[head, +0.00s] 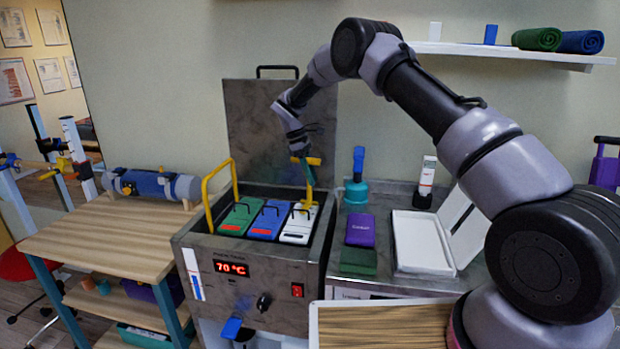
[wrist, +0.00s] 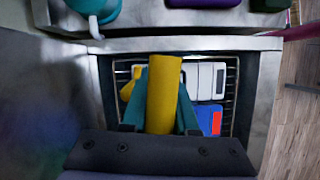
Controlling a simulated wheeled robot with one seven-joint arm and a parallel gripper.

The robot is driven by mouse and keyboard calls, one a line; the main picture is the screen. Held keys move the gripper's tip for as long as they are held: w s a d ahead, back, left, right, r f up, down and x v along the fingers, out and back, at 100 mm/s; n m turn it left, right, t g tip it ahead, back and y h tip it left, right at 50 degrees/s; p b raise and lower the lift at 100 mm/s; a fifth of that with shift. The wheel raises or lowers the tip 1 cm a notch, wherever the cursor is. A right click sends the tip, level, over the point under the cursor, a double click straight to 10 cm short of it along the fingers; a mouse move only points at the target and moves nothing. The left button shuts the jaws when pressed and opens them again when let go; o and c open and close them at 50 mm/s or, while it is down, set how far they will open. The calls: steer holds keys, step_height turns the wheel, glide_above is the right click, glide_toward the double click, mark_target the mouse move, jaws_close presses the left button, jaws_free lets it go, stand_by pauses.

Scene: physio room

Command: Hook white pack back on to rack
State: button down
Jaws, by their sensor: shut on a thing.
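The white pack (head: 298,226) is in the open metal tank (head: 318,250), at the right of a blue pack (head: 268,222) and a green pack (head: 238,218). My gripper (head: 308,161) is above the tank's right rear part, shut on a yellow handle (head: 308,190). In the wrist view, my teal fingers (wrist: 162,105) close on this thick yellow handle (wrist: 164,90). The white pack (wrist: 208,80) and part of the blue pack (wrist: 210,118) lie behind it, over the wire rack (wrist: 232,88). Whether the handle joins the white pack or the rack is hidden.
A yellow arch (head: 220,178) rises at the tank's left, and the raised lid (head: 270,125) stands behind. A teal bottle (head: 356,188), a purple box (head: 360,230) and an open white case (head: 425,245) stand on the right counter. A wooden table (head: 110,235) is at left.

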steer(key=shift+w+d, duration=0.3)
steer(key=shift+w, duration=0.6)
steer(key=shift+r, duration=0.1)
step_height(320, 180, up, 11)
stand_by(1.0)
